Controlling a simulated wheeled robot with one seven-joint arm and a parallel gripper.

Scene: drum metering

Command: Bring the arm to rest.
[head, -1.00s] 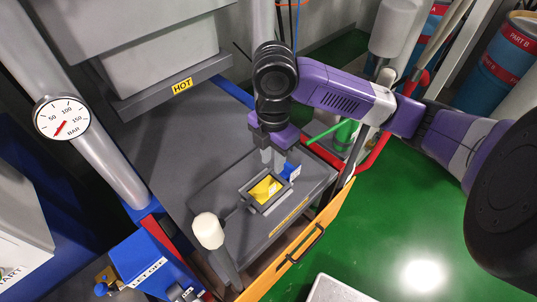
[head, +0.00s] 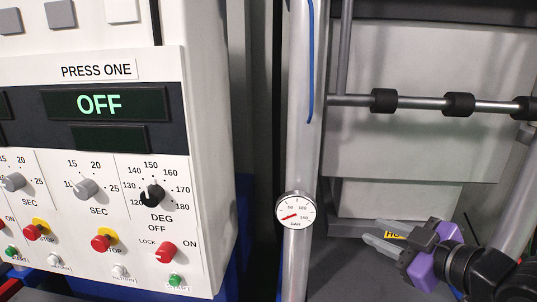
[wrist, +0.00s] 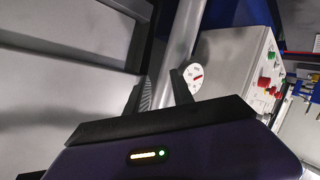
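My arm shows at the lower right of the head view. It ends in my gripper (head: 372,231), with its two grey fingers pointing left in front of the press. The fingers are apart with nothing between them. In the wrist view my gripper (wrist: 160,78) also shows as two separate, empty fingers, with a grey post behind them. The gripper appears clear of the surfaces around it, though its exact distance from the press cannot be told.
A white control panel (head: 212,120) with an OFF display (head: 100,104), knobs and buttons fills the left. A grey post (head: 298,150) with a pressure gauge (head: 296,211) stands in the middle. A HOT label (head: 396,236) is partly hidden behind the gripper.

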